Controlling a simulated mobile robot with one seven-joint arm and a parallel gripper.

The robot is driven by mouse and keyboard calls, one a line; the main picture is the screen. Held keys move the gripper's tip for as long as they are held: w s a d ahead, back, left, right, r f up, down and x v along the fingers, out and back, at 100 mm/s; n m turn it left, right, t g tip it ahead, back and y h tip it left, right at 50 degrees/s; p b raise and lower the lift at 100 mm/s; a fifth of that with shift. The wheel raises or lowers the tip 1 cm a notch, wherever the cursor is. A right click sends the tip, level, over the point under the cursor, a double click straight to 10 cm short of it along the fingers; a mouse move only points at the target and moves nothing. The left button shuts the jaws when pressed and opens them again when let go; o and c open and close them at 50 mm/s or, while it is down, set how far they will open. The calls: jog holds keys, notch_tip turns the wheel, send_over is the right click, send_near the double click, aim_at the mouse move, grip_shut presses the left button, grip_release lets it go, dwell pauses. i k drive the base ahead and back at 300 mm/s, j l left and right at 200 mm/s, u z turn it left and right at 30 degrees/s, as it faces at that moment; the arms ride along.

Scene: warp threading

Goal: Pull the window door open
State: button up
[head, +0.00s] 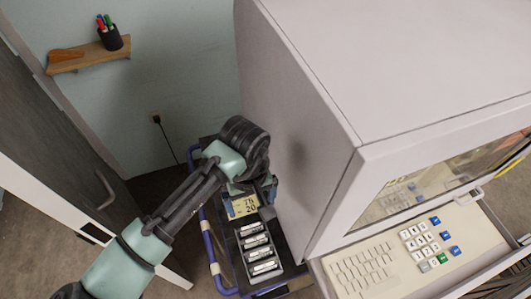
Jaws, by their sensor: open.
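The window door (435,180) is a glass pane in the front of a large pale grey machine (310,120), at the right of the head view. It looks closed, though its right part runs out of the frame. A light handle (468,199) sits at its lower edge. My gripper (250,205) is open and empty to the left of the machine, well apart from the door and handle. It points down above a cart, over a small display reading 76 and 20. My arm comes in from the lower left.
A keyboard panel (400,250) juts out below the window door. The blue-railed cart (215,262) holds several labelled cells in a dark tray (283,277). A grey door (60,140) stands at left. A wooden shelf (90,54) with a pen cup (111,39) hangs on the wall.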

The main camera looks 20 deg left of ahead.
aim_at(371, 167)
jog(key=k, duration=1)
